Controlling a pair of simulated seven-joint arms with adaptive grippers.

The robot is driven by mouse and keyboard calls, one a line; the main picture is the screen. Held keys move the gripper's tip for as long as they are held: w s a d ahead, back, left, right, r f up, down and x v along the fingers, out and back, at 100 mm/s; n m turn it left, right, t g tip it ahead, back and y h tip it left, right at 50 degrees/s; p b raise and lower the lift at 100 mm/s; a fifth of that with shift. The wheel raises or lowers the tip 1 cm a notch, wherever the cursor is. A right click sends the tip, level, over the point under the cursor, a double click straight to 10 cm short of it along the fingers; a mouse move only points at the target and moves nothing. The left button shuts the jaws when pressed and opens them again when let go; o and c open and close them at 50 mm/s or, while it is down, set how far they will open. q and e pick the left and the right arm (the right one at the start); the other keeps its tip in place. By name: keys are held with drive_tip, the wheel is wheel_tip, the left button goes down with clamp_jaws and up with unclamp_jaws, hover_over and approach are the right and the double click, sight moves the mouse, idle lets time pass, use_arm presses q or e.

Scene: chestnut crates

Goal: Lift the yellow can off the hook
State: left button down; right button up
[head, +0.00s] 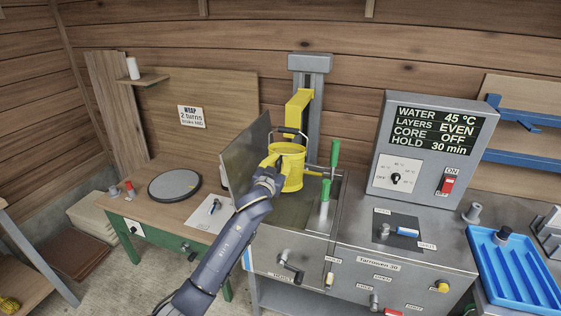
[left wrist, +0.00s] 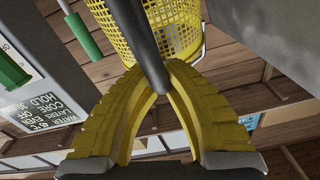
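The hook itself is too small to make out. My right gripper is not in view.
A metal plate (head: 246,153) stands upright left of the can. Green-handled levers (head: 334,155) rise close on its right. A steel control box (head: 425,150) with a display stands further right, near a blue tray (head: 512,270). A wooden bench with a dark disc (head: 174,185) is at left.

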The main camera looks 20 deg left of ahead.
sight(278, 166)
use_arm(q)
drive_tip(key=shift+s+f, duration=0.3)
drive_tip(key=shift+s, duration=0.35)
drive_tip(key=shift+s+f, duration=0.3)
drive_tip(key=shift+s, duration=0.3)
drive_tip(key=shift+s+r, duration=0.15)
drive_tip(key=shift+s, duration=0.3)
drive_tip(key=shift+r, duration=0.15)
